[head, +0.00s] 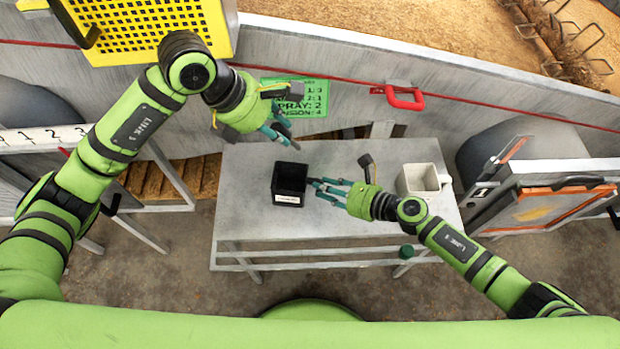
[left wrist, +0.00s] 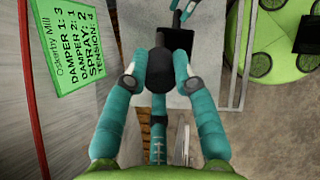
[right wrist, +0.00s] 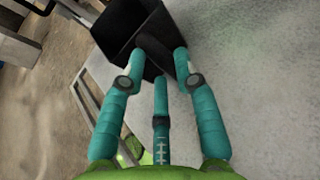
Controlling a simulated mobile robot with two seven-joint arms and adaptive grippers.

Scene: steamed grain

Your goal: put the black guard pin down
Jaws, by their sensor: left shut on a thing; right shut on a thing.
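My left gripper (head: 286,133) is higher, near the table's back edge, shut on a dark round piece (left wrist: 160,72), seen nearly end-on.
A white square container (head: 420,181) stands on the table (head: 245,215) at the right. A green notice (head: 305,97) and a red handle (head: 404,97) are on the wall behind. A dark green round item (head: 407,252) is by the table's front edge. The table's left part is clear.

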